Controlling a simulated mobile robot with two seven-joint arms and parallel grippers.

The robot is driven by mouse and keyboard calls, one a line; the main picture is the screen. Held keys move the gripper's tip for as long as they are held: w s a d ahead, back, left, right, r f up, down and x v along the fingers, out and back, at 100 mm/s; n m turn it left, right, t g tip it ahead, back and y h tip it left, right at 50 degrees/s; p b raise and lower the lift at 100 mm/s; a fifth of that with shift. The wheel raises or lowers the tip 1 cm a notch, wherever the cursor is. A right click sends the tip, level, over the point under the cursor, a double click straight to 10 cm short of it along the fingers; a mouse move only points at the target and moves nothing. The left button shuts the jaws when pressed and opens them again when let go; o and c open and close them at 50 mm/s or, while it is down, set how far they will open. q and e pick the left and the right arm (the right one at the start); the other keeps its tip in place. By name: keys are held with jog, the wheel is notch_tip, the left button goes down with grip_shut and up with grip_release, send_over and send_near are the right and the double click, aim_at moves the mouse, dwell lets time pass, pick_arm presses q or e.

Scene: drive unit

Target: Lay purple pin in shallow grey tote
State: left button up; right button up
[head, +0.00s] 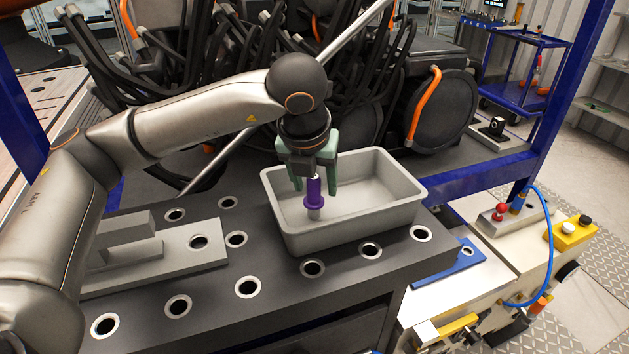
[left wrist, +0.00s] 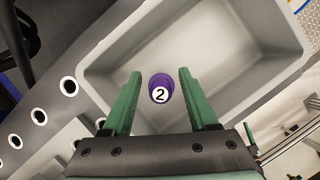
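The purple pin (head: 313,192) is upright, with a purple body, a collar and a silver lower end. Its top end, marked with a 2, faces the camera in the left wrist view (left wrist: 160,89). The shallow grey tote (head: 408,190) is on the dark bench top, and its rim also shows in the left wrist view (left wrist: 108,82). My left gripper (head: 315,184) points down into the tote near its front left. Its green fingers stand apart on both sides of the pin, with a narrow gap each side. I cannot tell whether the pin touches the tote floor. My right gripper is not in view.
The dark bench top (head: 212,290) has several metal-ringed holes, which look empty. A grey stepped block (head: 160,262) lies at the left. Black hoses and machinery (head: 255,50) crowd behind the tote. A white-topped bench (head: 450,285) stands at the right. The tote's right part is empty.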

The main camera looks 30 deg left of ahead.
pick_arm(q)
jog(key=shift+s+r, duration=0.1)
jog(key=shift+r, duration=0.35)
jog(key=v, duration=1.1)
jog(key=shift+s, duration=0.2)
jog(key=shift+d, duration=0.2)
